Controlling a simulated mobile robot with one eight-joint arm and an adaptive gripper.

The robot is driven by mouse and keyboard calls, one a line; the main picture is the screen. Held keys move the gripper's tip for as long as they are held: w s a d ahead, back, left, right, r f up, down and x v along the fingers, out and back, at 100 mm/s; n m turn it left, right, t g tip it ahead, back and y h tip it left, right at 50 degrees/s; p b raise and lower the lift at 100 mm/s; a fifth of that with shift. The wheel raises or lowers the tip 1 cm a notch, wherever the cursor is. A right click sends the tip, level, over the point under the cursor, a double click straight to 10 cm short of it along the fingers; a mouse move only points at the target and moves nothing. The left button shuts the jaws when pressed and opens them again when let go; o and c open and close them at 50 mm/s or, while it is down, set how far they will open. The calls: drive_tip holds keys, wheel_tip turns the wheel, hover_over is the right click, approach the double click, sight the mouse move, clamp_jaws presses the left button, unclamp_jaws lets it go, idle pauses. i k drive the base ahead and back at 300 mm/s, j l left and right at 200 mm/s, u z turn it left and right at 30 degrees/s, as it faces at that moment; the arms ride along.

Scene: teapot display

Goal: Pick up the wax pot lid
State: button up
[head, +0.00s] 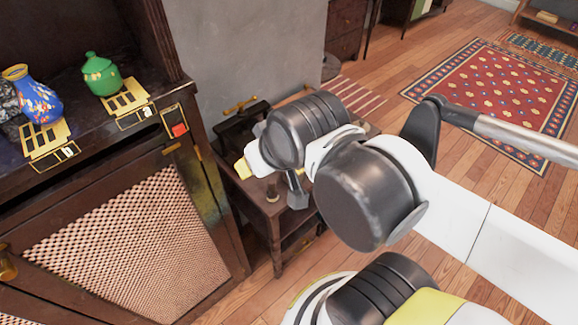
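I cannot pick out a wax pot lid with certainty. A green pot (101,76) with a knobbed lid on top stands upright on the dark cabinet at the left. A small dark knob-like item (272,191) stands on the low wooden side table (262,207); it is too small to identify. My arm reaches in from the right, and its end is over the side table. A dark grey part of my gripper (297,191) shows below the wrist, right of the small item and well right of the green pot. Its fingertips are not clear, and the wrist hides part of the table.
A blue patterned vase (36,97) stands left of the green pot. Gold slotted plates (124,98) lie along the cabinet edge, near a red button (179,129). A grey wall (235,45) rises behind the side table. Open floor and a red rug (495,92) lie at the right.

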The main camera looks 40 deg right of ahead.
sight(361, 124)
drive_tip(key=z, duration=1.55)
